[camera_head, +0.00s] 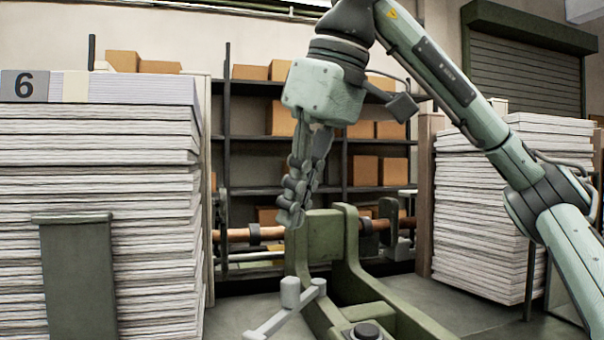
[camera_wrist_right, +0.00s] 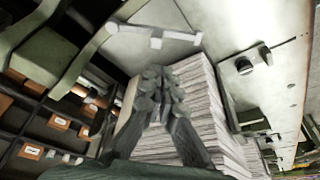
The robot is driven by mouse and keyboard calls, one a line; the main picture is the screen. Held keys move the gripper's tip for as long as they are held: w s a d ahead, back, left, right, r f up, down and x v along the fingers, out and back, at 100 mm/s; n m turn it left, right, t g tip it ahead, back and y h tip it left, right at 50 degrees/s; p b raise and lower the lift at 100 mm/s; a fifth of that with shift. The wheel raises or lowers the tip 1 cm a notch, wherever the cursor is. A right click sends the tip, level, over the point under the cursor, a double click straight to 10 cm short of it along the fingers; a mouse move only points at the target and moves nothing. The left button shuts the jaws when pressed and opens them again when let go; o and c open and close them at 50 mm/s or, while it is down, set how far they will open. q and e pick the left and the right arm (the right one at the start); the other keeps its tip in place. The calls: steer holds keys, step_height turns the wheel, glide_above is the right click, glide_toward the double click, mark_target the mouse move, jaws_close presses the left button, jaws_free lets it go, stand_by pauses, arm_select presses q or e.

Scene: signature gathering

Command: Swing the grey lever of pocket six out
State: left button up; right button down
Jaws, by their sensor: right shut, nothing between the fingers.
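The light grey lever (camera_head: 290,294) with an upright post is low in the middle of the head view, in front of the green frame. A light grey bar that looks like this lever (camera_wrist_right: 150,31) is at the top of the right wrist view. Pocket six holds a tall paper stack (camera_head: 150,220) at the left, marked by a dark "6" label (camera_head: 24,86). My right gripper (camera_head: 291,217) points down above the lever, apart from it in the picture. Its fingers (camera_wrist_right: 160,88) are shut with nothing between them. My left gripper is out of view.
The green frame (camera_head: 370,290) stands behind the lever, with a copper-coloured shaft (camera_head: 240,234) across it. A dark plate (camera_head: 78,275) stands before the left stack. Another paper stack (camera_head: 480,215) is at the right. Shelves with boxes (camera_head: 362,172) stand behind.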

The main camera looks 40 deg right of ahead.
steer(key=shift+v, duration=1.9)
steer(key=shift+w+a, duration=0.1)
